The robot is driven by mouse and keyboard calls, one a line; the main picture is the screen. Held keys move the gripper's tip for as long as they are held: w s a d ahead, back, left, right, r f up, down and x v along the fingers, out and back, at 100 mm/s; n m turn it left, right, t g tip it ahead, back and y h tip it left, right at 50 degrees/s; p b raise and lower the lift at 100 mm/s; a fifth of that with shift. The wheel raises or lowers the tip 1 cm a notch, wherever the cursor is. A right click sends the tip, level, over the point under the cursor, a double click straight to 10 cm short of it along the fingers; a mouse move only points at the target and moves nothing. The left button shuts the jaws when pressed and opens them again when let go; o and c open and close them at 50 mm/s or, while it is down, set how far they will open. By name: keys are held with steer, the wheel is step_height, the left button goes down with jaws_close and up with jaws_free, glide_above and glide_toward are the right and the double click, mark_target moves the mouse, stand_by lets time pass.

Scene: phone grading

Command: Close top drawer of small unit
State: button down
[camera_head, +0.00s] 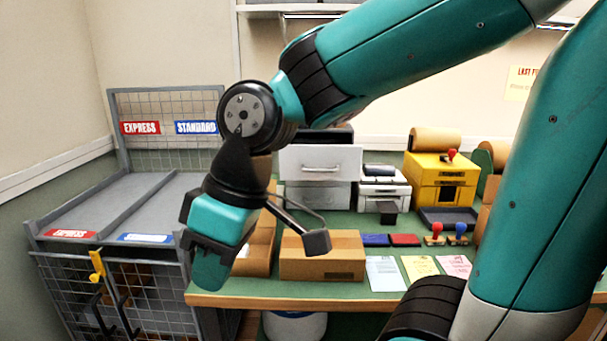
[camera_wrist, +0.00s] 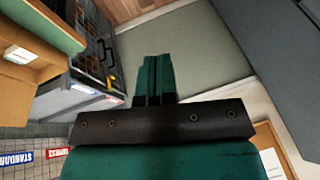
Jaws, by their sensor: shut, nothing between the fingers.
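The small drawer unit (camera_head: 322,194) stands at the back of the green-topped bench, partly behind my arm. My gripper (camera_head: 209,272) hangs in front of the bench's left end, to the left of the unit, nearer the camera and clear of the drawer. In the wrist view the teal fingers (camera_wrist: 155,78) are together with nothing between them. The drawer unit does not show in the wrist view.
A cardboard box (camera_head: 322,262) lies on the bench in front of the unit. A white printer-like device (camera_head: 384,190) and a yellow box (camera_head: 440,180) stand to its right. A grey sorting rack (camera_head: 105,205) with EXPRESS and STANDARD labels stands left.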

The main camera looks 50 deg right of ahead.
mark_target(324, 167)
steer(key=w+d+r+t+h+b, duration=0.1)
steer(key=w+d+r+t+b, duration=0.15)
steer(key=w+d, duration=0.65)
steer(key=s+d+r+t+h+b, duration=0.1)
steer(key=d+r+h, duration=0.1)
steer(key=d, duration=1.1)
steer(key=s+d+r+t+h+b, duration=0.1)
steer(key=d+r+t+h+b, duration=0.1)
steer(key=d, duration=1.1)
steer(key=shift+w+d+f+p, duration=0.1)
steer(key=shift+w+d+f, duration=0.55)
steer(key=shift+w+f, duration=0.75)
steer(key=shift+w+d+f+p, duration=0.1)
steer(key=shift+w+d+f, duration=0.55)
steer(key=shift+w+f, duration=0.7)
steer(key=shift+w+d+f+p, duration=0.1)
steer(key=shift+w+d+f, duration=0.55)
steer(key=shift+w+f, duration=0.75)
steer(key=shift+s+f, duration=0.3)
steer(key=shift+w+d, duration=0.1)
